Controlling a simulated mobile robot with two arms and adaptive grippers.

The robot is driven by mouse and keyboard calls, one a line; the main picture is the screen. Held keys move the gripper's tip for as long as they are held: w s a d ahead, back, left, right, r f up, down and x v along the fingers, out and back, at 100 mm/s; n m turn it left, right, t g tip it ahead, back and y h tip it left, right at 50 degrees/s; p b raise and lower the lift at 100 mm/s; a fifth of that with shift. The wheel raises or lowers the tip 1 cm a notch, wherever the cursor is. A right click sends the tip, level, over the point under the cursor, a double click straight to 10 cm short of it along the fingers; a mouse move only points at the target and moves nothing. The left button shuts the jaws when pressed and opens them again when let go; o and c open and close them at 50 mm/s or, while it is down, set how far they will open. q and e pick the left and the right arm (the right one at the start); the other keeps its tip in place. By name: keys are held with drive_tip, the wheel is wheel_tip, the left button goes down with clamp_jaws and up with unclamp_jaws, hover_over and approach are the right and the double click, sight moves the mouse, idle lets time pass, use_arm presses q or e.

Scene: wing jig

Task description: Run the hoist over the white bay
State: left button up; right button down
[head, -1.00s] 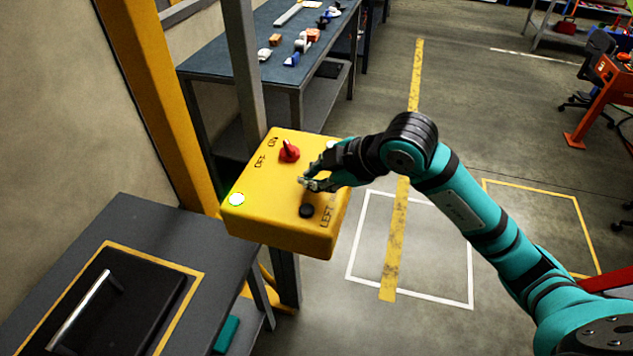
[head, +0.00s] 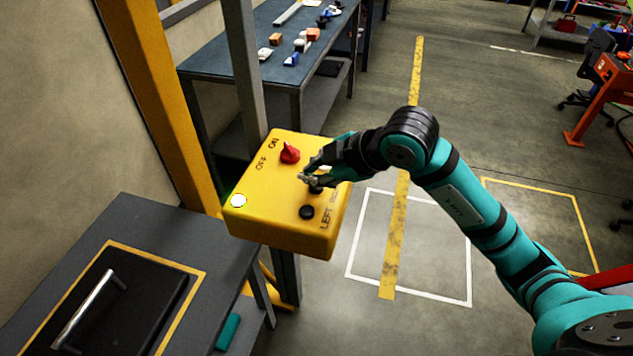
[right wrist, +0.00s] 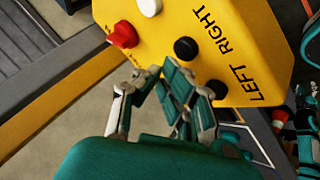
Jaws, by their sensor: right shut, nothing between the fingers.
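The yellow control box (head: 265,215) has a red knob (head: 290,153) by the OFF and ON marks, and a glowing pale lamp (head: 238,200). A black button (head: 306,211) sits by LEFT; another black button, by RIGHT, shows in the right wrist view (right wrist: 186,48). My right gripper (head: 306,178) is shut and empty over the box, close to the RIGHT button; I cannot tell whether it touches. Its fingers also show in the right wrist view (right wrist: 152,75). The white bay outline (head: 420,293) on the floor is empty. I cannot make out the hoist.
A grey bench with a black handled panel (head: 130,290) stands at front left. A blue-topped table (head: 225,65) with several small parts is behind the box. A yellow floor stripe (head: 412,100) crosses the white bay. A yellow-outlined bay (head: 588,235) lies to the right.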

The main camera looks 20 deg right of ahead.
sight(314, 188)
drive_tip(key=shift+r, duration=0.15)
wheel_tip(314, 188, up, 5)
drive_tip(key=p, duration=0.4)
drive_tip(key=shift+a, duration=0.1)
idle(0.4)
